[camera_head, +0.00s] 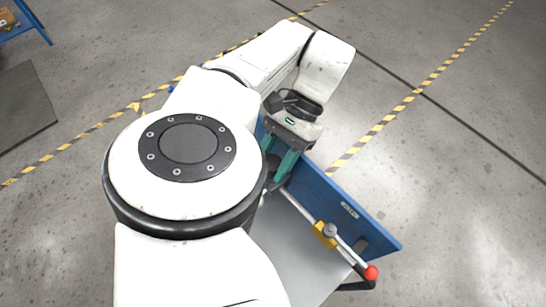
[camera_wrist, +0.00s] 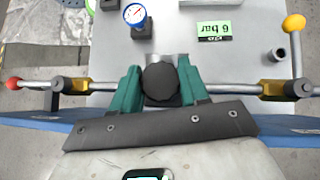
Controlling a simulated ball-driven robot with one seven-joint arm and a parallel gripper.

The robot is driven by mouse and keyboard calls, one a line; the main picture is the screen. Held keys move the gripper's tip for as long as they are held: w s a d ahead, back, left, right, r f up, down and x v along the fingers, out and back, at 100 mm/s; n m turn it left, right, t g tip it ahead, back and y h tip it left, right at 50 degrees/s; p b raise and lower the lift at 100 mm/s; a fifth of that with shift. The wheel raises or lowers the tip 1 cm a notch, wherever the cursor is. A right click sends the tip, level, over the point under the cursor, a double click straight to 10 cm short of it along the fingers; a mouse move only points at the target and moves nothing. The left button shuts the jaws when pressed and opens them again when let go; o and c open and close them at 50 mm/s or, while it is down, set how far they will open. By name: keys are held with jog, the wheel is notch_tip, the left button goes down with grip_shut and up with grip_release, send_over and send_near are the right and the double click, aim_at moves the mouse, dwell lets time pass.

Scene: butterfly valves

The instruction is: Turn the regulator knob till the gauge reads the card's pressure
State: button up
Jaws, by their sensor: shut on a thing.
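The dark round regulator knob (camera_wrist: 161,82) sits between the two teal fingers of my gripper (camera_wrist: 160,75) in the wrist view. My gripper is shut on it, one finger on each side. The round pressure gauge (camera_wrist: 135,14) with a blue rim and white face stands beyond the knob, up and to the left. Its reading is too small to tell. The green-and-white card (camera_wrist: 213,31) lies up and to the right and shows "6 bar", turned upside down. In the head view my gripper (camera_head: 281,168) reaches down at the blue panel; my arm hides the gauge and card.
A pipe (camera_wrist: 238,89) runs across both sides of the knob, with yellow valve bodies (camera_wrist: 75,85). A blue panel (camera_head: 330,197) borders the grey bench top (camera_head: 296,262).

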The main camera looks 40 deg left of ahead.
jog(key=m+y, duration=0.2)
jog(key=m, duration=0.1)
jog(key=m+y, duration=0.1)
jog(key=shift+s+d+f+m+y, duration=0.1)
jog(key=shift+s+f+m+y, duration=0.1)
jog(key=shift+s+m+y, duration=0.1)
jog(key=shift+m+t+y, duration=1.1)
jog(key=shift+m+y, duration=0.4)
jog(key=shift+m, duration=0.8)
jog(key=o, duration=1)
jog(key=shift+a+r, duration=0.1)
jog(key=shift+a, duration=0.15)
jog(key=shift+o, duration=0.2)
jog(key=shift+w+r, duration=0.1)
